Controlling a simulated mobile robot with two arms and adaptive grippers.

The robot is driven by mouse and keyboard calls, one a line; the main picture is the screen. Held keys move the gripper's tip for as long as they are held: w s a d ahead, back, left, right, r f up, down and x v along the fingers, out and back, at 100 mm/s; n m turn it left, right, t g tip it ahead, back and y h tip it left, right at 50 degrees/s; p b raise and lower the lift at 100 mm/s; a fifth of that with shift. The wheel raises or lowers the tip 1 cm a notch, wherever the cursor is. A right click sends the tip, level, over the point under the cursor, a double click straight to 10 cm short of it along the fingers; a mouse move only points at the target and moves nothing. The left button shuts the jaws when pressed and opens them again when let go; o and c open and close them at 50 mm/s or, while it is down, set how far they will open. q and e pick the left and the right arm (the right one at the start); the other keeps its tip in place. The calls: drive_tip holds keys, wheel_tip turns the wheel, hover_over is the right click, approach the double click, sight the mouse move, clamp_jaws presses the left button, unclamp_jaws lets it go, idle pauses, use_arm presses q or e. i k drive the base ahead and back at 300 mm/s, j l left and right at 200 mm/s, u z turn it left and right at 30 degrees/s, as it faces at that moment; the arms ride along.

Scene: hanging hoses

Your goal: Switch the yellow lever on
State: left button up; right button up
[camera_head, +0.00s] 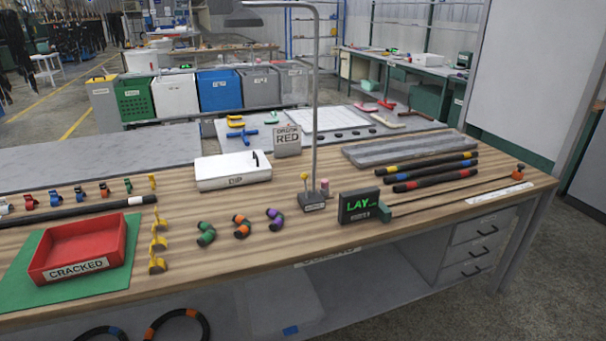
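A small yellow-tipped lever (304,177) stands upright at the foot of a tall grey post (315,110) on the wooden workbench. The post's dark base (314,207) carries a white label too small to read. A small pinkish knob (325,184) stands just right of the post. Whether the lever is on or off cannot be told from its look. Neither of my grippers shows in the head view.
A black display (358,205) reading "LAY" stands right of the post. A red "CRACKED" tray (105,246) sits on the left. Banded dark hoses (430,173) lie on the right.

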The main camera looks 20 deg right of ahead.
sight(304, 176)
drive_tip(key=i+j+z, duration=0.25)
drive_tip(key=i+j, duration=0.25)
drive_tip(key=j, duration=0.15)
drive_tip(key=i+j+z, duration=0.25)
drive_tip(key=i+j, duration=0.2)
drive_tip(key=j, duration=0.3)
drive_tip(key=i+j+z, duration=0.15)
drive_tip(key=j, duration=0.2)
drive_tip(key=i, duration=0.05)
